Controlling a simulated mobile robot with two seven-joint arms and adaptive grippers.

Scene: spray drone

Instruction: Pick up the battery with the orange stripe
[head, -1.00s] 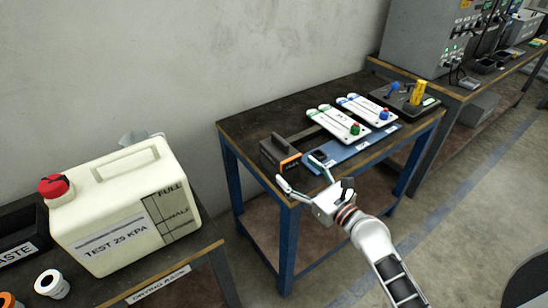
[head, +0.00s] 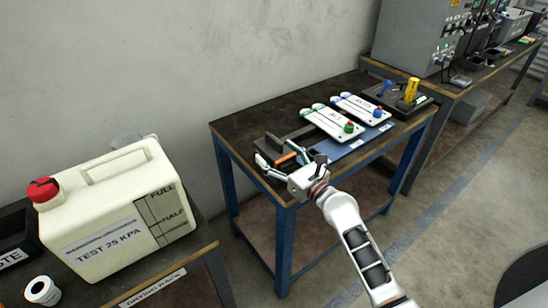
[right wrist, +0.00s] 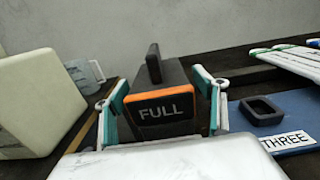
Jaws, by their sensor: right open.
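The battery (right wrist: 160,110) is a dark block with an orange-rimmed end marked FULL and a raised handle on top. It sits on the dark top of the blue-legged table, near its front left corner. In the head view the battery (head: 274,144) is partly hidden by my right gripper (head: 279,158). My right gripper is open, with one teal-padded finger on each side of the battery's orange end in the right wrist view. Whether the pads touch it I cannot tell. My left gripper is not in view.
Right of the battery is a blue mat (right wrist: 285,110) with a small dark holder (right wrist: 262,110) and a label reading THREE. White labelled panels (head: 334,122) lie behind it. A cream canister (head: 110,215) stands on the bench to the left.

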